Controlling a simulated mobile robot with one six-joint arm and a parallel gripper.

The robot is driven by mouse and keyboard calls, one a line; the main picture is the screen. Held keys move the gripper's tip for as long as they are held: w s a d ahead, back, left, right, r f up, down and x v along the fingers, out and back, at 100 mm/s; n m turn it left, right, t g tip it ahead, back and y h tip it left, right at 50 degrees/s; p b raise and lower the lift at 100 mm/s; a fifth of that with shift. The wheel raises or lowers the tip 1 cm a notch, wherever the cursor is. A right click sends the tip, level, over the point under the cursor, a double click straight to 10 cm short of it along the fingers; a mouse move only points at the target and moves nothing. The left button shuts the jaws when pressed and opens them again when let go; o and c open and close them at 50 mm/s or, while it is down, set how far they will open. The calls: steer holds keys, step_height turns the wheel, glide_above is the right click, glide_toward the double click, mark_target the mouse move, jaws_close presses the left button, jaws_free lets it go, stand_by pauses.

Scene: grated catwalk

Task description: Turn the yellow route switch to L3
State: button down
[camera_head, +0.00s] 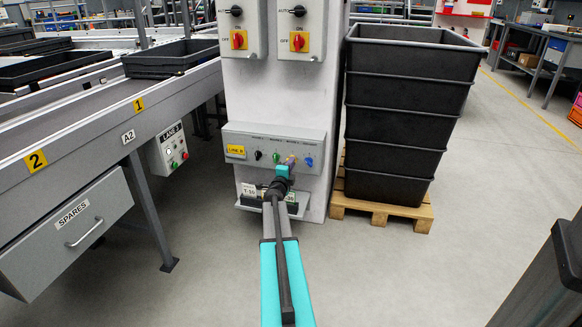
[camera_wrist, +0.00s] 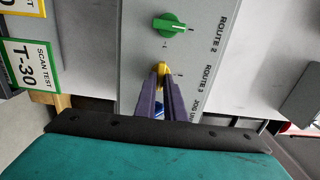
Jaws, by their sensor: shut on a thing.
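The yellow route switch (camera_wrist: 162,69) sits on the grey panel below the label ROUTE 3 in the wrist view. My gripper (camera_wrist: 162,80) has its two dark fingers closed on this knob, one on each side. The fingers hide much of the knob, and I cannot read which position it points to. In the head view my gripper (camera_head: 289,165) reaches the control panel (camera_head: 240,135) on the white column and mostly hides the yellow knob there. The green switch (camera_wrist: 169,25) marked ROUTE 2 stands beside it, apart from the fingers.
A blue knob (camera_head: 309,162) is close on the right of my gripper, and a black knob (camera_head: 258,155) is on the left. A stack of black crates (camera_head: 405,105) stands on a pallet to the right. A conveyor (camera_head: 90,125) runs along the left. The floor in front is clear.

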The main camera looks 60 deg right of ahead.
steer(key=shift+w, duration=0.1)
stand_by(0.3)
steer(key=c, duration=1.8)
jaws_free()
steer(key=shift+c, duration=0.2)
steer(key=shift+a, duration=0.1)
steer(key=p+v, duration=0.3)
steer(key=v, duration=1)
steer(key=shift+s+a, duration=0.25)
steer(key=shift+a, duration=0.05)
